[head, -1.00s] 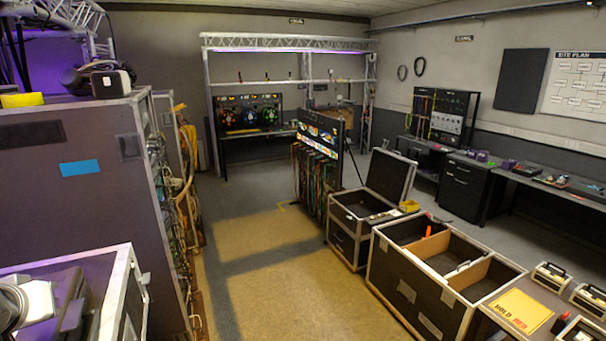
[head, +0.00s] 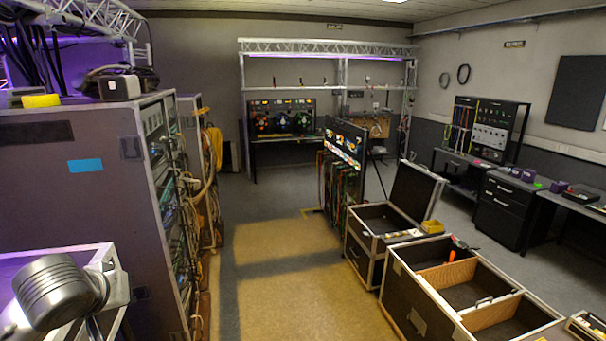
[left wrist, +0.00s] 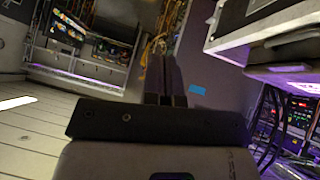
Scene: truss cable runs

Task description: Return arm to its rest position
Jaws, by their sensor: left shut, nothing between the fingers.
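My left arm shows as a grey metal link at the lower left of the head view, in front of the tall dark rack case (head: 75,225). My left gripper (left wrist: 162,62) is in the left wrist view, where its two dark fingers lie together with nothing between them. It points towards open space, with the dark case with a blue label (left wrist: 197,89) behind it. The left gripper's fingers are not visible in the head view. My right gripper is in neither view.
Cables hang along the rack case's side (head: 185,220). Open flight cases (head: 470,290) stand at the right, with a cable stand (head: 343,170) behind them. A truss frame (head: 330,48) stands at the back. The floor aisle (head: 280,265) is clear.

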